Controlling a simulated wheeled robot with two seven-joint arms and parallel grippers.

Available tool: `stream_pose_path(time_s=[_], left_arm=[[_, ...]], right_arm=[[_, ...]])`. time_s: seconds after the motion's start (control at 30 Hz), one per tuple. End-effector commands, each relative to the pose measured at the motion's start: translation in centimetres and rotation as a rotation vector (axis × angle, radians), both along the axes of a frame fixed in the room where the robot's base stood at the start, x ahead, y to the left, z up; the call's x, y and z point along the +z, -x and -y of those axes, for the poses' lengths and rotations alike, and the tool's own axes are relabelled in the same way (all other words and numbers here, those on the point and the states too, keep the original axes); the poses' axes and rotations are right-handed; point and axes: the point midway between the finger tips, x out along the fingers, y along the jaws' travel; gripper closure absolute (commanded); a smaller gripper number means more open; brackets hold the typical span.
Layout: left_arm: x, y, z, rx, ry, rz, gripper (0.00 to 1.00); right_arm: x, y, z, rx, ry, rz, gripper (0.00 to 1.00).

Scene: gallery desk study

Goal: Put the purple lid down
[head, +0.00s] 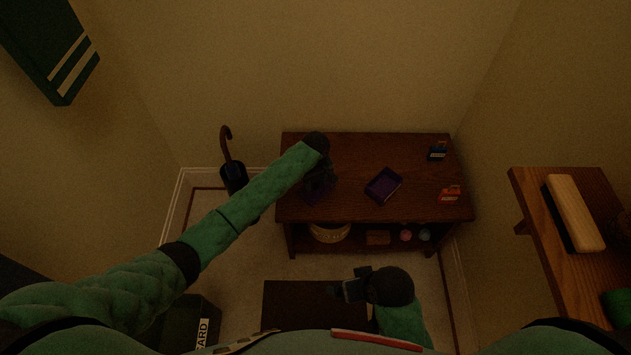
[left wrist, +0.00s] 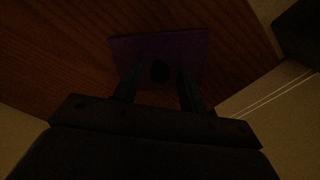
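The purple lid (left wrist: 190,45) is a flat square with a dark round knob (left wrist: 160,72), over the brown wooden table top. In the head view the lid (head: 316,196) is at the table's left front, partly hidden by my left gripper (head: 319,184). In the left wrist view the fingers of my left gripper (left wrist: 160,82) stand either side of the knob, with gaps visible between them and it. The lid looks flat on the wood, but the dim light hides any small gap. My right gripper (head: 345,289) is low, in front of the table, with its fingers unclear.
An open purple box (head: 383,186) stands mid-table (head: 345,150). A blue item (head: 437,152) and a red item (head: 449,194) stand at its right. The lower shelf holds a basket (head: 329,232) and small objects. An umbrella stand (head: 234,177) is left; a wooden shelf (head: 540,215) is right.

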Motion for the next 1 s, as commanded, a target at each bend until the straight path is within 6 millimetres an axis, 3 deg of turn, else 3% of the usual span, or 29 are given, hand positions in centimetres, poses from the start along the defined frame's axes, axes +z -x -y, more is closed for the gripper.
stream_pose_path(time_s=[0.2, 0.37, 0.8, 1.0], left_arm=[[0.2, 0.0, 0.0, 0.0, 0.0, 0.0, 0.58], [1.7, 0.0, 0.1, 0.0, 0.001, 0.002, 0.58], [9.8, 0.0, 0.1, 0.0, 0.001, 0.002, 0.58], [11.8, 0.0, 0.0, 0.0, 0.001, 0.0, 0.58]], right_arm=[[-0.1, -0.1, 0.0, -0.001, -0.001, 0.005, 0.09], [-0.2, -0.2, -0.1, -0.001, -0.005, 0.01, 0.09], [-0.6, -0.2, -0.4, 0.001, -0.012, 0.012, 0.09], [-0.8, -0.1, -0.6, 0.002, -0.014, 0.011, 0.09]])
